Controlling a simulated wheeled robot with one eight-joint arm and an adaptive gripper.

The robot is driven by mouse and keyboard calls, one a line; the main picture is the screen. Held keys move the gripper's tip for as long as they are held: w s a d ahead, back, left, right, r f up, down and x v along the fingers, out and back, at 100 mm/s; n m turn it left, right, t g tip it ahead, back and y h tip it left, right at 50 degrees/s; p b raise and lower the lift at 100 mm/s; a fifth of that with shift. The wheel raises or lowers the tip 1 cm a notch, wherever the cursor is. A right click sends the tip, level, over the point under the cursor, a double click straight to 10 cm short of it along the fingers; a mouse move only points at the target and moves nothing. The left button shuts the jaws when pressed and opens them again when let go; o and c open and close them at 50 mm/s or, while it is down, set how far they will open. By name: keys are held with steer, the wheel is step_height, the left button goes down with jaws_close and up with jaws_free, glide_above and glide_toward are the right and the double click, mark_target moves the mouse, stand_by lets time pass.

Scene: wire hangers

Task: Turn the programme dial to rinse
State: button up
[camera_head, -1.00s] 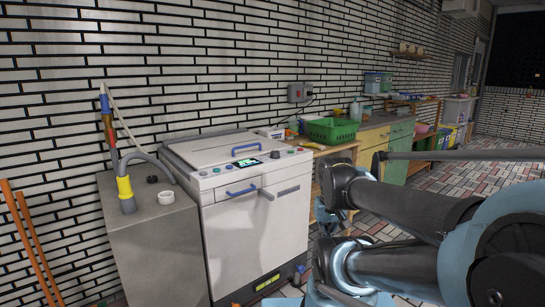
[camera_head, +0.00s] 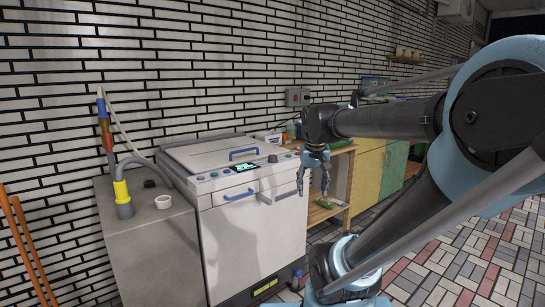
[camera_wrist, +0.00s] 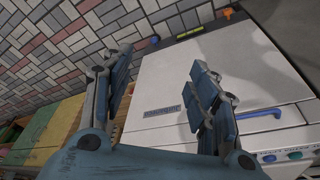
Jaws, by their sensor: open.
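The white washing machine (camera_head: 250,235) stands against the brick wall with its lid down. Its sloping control panel has a lit green display (camera_head: 244,165) and small coloured buttons. A dark round knob (camera_head: 273,158), which looks like the programme dial, sits right of the display; its marks and pointer are too small to read. My gripper (camera_head: 313,190) is open and empty, fingers down, right of the machine's front corner and apart from the knob. In the wrist view my open gripper (camera_wrist: 162,68) shows before the white front, with the blue handle (camera_wrist: 250,113) beyond; the knob is not clear there.
A grey cabinet (camera_head: 155,250) with a yellow-collared hose (camera_head: 122,192) and white ring (camera_head: 163,202) adjoins the machine's left. A wooden shelf unit (camera_head: 330,208) stands close on the right, behind my gripper. The blue front handle (camera_head: 240,194) juts out. Open paved floor lies right.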

steer(key=w+a+r, duration=0.3)
steer(key=w+r, duration=0.2)
steer(key=w, duration=0.2)
steer(key=w+a+r, duration=0.2)
steer(key=w+r, duration=0.4)
steer(key=w, duration=0.1)
steer(key=m+t, duration=0.1)
glide_toward(273, 155)
steer(key=x, duration=0.8)
steer(key=shift+f, duration=0.4)
steer(key=c, duration=1.1)
